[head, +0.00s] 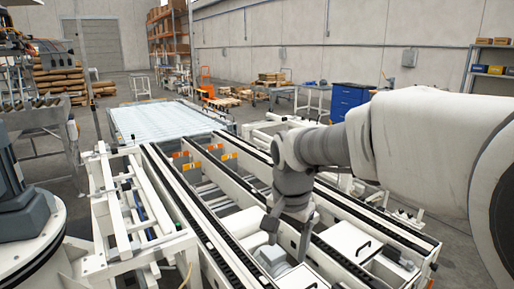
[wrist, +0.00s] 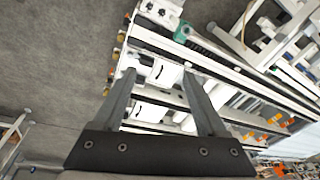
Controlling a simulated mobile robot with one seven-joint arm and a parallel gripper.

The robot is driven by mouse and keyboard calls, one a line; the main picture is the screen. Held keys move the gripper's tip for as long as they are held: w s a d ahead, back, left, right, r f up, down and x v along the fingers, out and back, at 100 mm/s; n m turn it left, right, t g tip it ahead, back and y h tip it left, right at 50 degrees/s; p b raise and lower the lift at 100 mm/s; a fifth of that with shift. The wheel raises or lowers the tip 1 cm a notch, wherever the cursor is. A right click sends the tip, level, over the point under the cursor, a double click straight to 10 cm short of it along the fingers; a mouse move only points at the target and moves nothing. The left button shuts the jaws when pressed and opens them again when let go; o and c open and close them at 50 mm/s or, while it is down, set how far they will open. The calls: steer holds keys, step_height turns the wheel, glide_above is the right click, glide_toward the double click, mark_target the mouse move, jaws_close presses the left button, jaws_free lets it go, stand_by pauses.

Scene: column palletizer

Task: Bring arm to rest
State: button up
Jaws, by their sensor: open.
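My arm reaches in from the right in the head view, with a white sleeve and grey wrist joints, and bends down over the conveyor (head: 215,208). My gripper (head: 268,222) hangs at its end, partly hidden by the wrist. In the wrist view my gripper (wrist: 165,85) shows two grey fingers spread wide with nothing between them. The conveyor frame (wrist: 190,60) lies beyond the fingertips, and I see no contact with it.
A light blue roller surface (head: 165,118) lies at the conveyor's far end. A blue cabinet (head: 349,100) and stacked sacks (head: 60,82) stand farther back. A white side frame (head: 130,205) stands left of the conveyor. Bare grey floor (wrist: 50,55) shows in the wrist view.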

steer(key=s+d+r+n+t+p, duration=0.1)
steer(key=s+d+r+n+p, duration=0.1)
steer(key=s, duration=0.6)
steer(key=s+d+r+n+t+p, duration=0.2)
steer(key=s+d+r+n, duration=0.3)
steer(key=s, duration=0.4)
steer(key=shift+s+d+r+t, duration=0.25)
steer(key=shift+d+r+t, duration=0.05)
steer(key=shift+d+r, duration=0.1)
steer(key=shift+a, duration=0.15)
stand_by(0.3)
